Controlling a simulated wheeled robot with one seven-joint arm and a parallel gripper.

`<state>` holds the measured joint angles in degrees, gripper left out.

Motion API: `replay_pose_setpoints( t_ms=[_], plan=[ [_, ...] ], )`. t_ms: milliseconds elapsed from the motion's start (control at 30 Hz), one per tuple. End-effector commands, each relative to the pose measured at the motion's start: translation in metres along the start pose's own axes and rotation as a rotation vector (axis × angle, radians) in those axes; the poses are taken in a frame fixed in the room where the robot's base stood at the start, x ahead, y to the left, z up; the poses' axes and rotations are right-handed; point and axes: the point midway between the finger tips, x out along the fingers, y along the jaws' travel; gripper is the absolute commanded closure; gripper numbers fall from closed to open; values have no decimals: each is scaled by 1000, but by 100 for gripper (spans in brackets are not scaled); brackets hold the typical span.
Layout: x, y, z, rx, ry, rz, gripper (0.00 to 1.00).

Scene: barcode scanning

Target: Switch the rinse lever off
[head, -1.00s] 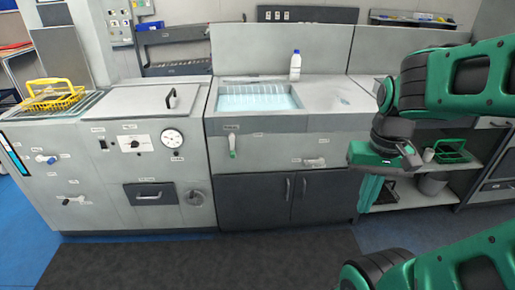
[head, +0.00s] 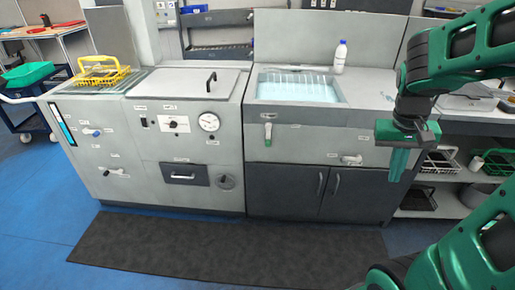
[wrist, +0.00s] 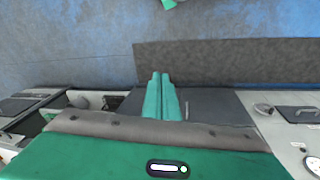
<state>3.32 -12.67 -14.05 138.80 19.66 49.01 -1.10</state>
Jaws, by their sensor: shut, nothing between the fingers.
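The sink unit's front carries a lever with a green-tipped handle (head: 268,133), hanging down below the left end of the water basin. A white lever (head: 351,160) lies about level lower on the right of the same front. The labels are too small to read, so I cannot tell which is the rinse lever. My gripper (head: 393,178) points down in front of the sink unit's right end, right of both levers and apart from them. Its green fingers are together and empty, as the wrist view (wrist: 160,75) also shows. No lever is clearly seen in the wrist view.
The basin (head: 297,88) holds water, with a white bottle (head: 340,58) behind it. A dark mat (head: 225,250) covers clear floor in front.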

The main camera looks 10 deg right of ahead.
Motion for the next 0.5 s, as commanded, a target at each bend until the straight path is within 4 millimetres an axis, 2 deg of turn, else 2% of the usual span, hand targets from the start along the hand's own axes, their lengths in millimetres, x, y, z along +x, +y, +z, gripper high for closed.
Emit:
replay_pose_setpoints(
  t_ms=[33,200,367,500],
  plan=[
    [6,-8,-19,-15,13,34,100],
    [21,-34,-80,-51,93,141,100],
    [38,-68,-133,-102,181,244,100],
    [52,-105,-174,-159,272,332,100]
  ],
)
